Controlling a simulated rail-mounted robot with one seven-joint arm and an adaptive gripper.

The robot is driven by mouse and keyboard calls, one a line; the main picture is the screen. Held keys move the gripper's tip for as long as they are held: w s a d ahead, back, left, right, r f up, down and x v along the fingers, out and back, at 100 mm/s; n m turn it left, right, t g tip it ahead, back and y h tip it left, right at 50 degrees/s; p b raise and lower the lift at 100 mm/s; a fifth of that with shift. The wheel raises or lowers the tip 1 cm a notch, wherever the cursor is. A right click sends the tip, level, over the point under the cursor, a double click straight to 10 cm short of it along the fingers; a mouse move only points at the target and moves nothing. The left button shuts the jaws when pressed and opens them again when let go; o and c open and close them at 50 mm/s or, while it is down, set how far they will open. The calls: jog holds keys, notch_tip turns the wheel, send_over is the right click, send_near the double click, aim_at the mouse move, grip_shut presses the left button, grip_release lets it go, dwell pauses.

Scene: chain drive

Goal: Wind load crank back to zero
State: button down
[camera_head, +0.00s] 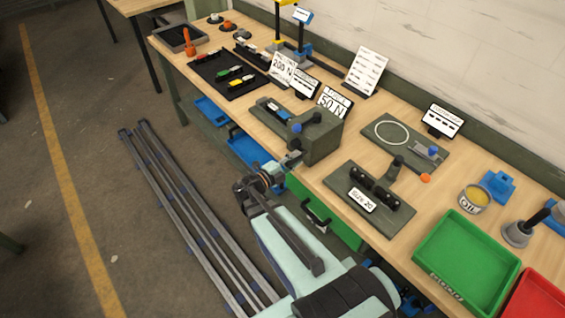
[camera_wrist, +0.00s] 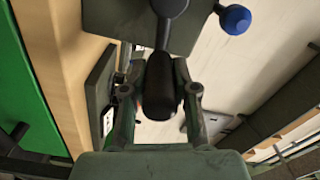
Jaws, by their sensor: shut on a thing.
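The load crank's black grip (camera_wrist: 161,88) is between the two fingers of my gripper (camera_wrist: 160,78) in the wrist view, and the fingers are shut on it. The crank's arm runs up from the grip to a grey-green plate, the face of the load unit. In the head view, my gripper (camera_head: 289,163) is at the near left side of the grey-green load unit (camera_head: 318,140), and the grip is mostly hidden by it. A blue ball knob (camera_wrist: 235,19) sits on the unit, right of the crank. A sign (camera_head: 332,102) reading 50 N stands behind the unit.
A fixture marked SIZE 20 (camera_head: 369,198) and a plate with a white ring (camera_head: 405,141) lie right of the unit. A green tray (camera_head: 466,262) is at the bench's near right. A black mat (camera_head: 228,73) with coloured parts lies left. Blue bins (camera_head: 250,150) sit below.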

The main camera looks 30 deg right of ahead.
dwell(0.4)
jog(key=c, duration=0.9)
grip_release()
jog(key=a, duration=0.4)
jog(key=s+a, duration=0.1)
jog(key=a, duration=0.3)
jog(key=s+a, duration=0.1)
jog(key=a, duration=0.3)
jog(key=shift+d, duration=0.1)
